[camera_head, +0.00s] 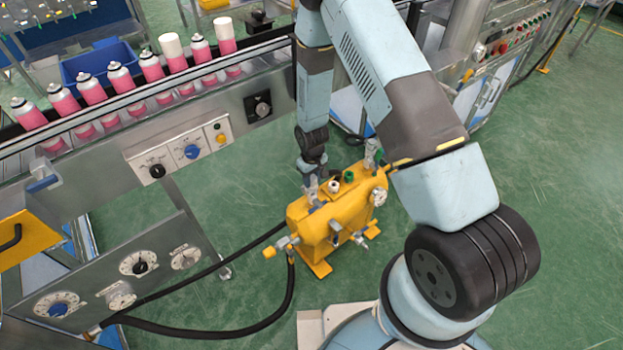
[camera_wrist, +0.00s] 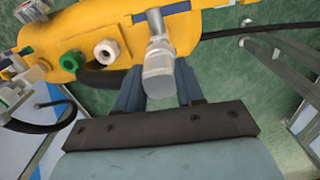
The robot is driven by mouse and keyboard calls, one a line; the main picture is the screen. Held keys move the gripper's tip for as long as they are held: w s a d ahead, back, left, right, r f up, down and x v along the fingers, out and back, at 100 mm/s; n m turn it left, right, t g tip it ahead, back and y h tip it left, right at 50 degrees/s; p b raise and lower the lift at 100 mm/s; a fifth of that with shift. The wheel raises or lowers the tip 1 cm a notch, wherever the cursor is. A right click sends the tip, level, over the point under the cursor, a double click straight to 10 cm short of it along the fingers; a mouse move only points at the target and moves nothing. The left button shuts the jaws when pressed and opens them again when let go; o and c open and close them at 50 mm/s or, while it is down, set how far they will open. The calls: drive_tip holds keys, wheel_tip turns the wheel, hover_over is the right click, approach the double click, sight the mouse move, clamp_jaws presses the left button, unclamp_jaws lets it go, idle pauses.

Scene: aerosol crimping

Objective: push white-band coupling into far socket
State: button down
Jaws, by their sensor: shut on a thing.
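A yellow unit (camera_head: 330,225) stands on the green floor, with fittings on top and on its sides. My gripper (camera_head: 313,183) is low over its left end. In the wrist view, my gripper (camera_wrist: 159,90) is shut on a grey metal fitting (camera_wrist: 158,62) on a short stem beside the yellow body (camera_wrist: 95,22). I cannot make out a white band on it. A white-ringed fitting (camera_wrist: 107,50) and a green fitting (camera_wrist: 70,60) sit to its left; the white one (camera_head: 334,186) and green one (camera_head: 349,176) also show in the head view. I cannot tell which socket is the far one.
Black hoses (camera_head: 220,330) run from the unit to a dial panel (camera_head: 140,265) at lower left. A conveyor with pink cans (camera_head: 120,78) and a blue bin (camera_head: 103,58) stands behind. Another control cabinet (camera_head: 490,50) stands at upper right. The floor at right (camera_head: 565,190) is clear.

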drive_tip(key=shift+f, duration=0.15)
idle(0.7)
drive_tip(key=c, duration=0.6)
unclamp_jaws()
wheel_tip(320, 180, up, 14)
drive_tip(key=shift+a+f, duration=0.1)
drive_tip(key=shift+f, duration=0.05)
idle(0.6)
drive_tip(key=s+d+r+m+t, duration=0.1)
drive_tip(key=d+r, duration=0.2)
drive_tip(key=r, duration=0.6)
drive_tip(key=s+d+r+m+t, duration=0.15)
drive_tip(key=d+r, duration=0.25)
drive_tip(key=r, duration=0.6)
drive_tip(key=s+d+r, duration=0.2)
drive_tip(key=d+r, duration=0.1)
drive_tip(key=r, duration=0.6)
drive_tip(key=s+d+r+m+t, duration=0.1)
drive_tip(key=s+d+r, duration=0.1)
drive_tip(key=s+r, duration=0.3)
drive_tip(key=s+d+r+m+t, duration=0.1)
drive_tip(key=s+d+r, duration=0.2)
drive_tip(key=s+r, duration=0.3)
drive_tip(key=s+d+r+m+t, duration=0.1)
drive_tip(key=s+d+r, duration=0.2)
drive_tip(key=s, duration=0.7)
drive_tip(key=shift+d+r+m, duration=0.25)
drive_tip(key=shift+r+m, duration=0.1)
drive_tip(key=shift+r, duration=0.8)
